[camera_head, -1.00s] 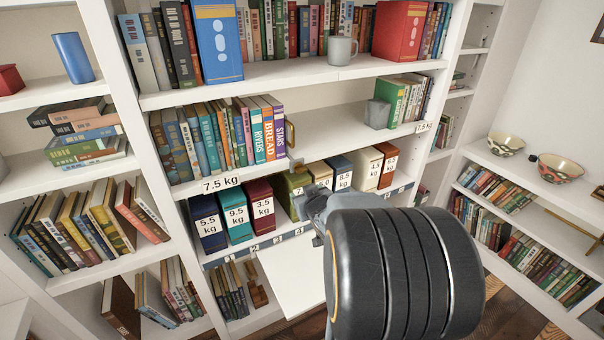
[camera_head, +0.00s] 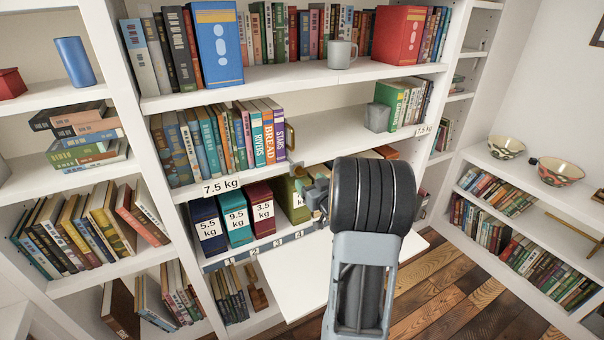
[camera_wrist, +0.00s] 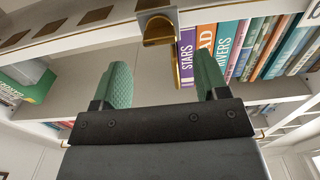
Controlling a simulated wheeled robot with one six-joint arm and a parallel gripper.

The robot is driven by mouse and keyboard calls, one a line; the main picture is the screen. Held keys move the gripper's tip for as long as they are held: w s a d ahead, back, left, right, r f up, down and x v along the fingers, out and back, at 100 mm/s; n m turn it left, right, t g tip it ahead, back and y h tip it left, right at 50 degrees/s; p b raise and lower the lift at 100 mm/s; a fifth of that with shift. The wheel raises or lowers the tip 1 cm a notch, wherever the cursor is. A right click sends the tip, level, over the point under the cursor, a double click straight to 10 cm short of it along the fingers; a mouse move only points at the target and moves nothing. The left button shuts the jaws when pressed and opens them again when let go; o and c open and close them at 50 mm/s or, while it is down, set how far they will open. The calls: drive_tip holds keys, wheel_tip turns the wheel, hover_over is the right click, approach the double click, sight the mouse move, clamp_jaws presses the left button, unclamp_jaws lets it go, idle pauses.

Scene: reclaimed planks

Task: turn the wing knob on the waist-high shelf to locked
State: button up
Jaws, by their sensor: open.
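The wing knob looks like a small brass piece on a grey plate at the front edge of the middle shelf, below the purple STARS book. In the wrist view the brass knob (camera_wrist: 157,30) is at the top centre, beyond and between my fingertips. In the head view the knob (camera_head: 295,160) is small and partly crowded by my gripper. Whether it points to locked cannot be read. My gripper (camera_wrist: 165,78) has two green fingers spread apart, with nothing between them. In the head view my gripper (camera_head: 314,185) is just below and right of the knob, partly hidden by my wrist.
Books including STARS (camera_head: 279,130) stand behind the knob, beside a brass bookend (camera_head: 291,137). A grey block (camera_head: 377,117) is farther right on that shelf. Weight-labelled boxes (camera_head: 237,219) fill the shelf below. A white ledge (camera_head: 290,290) juts out underneath. The shelf right of STARS has free room.

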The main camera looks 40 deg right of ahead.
sight(303, 174)
drive_tip(key=shift+w+d+p, duration=0.2)
drive_tip(key=shift+w, duration=1.15)
drive_tip(key=shift+w+d+p, duration=0.15)
drive_tip(key=shift+w, duration=1.2)
drive_tip(key=shift+c, duration=0.2)
drive_tip(key=shift+f, duration=0.1)
drive_tip(key=c, duration=0.9)
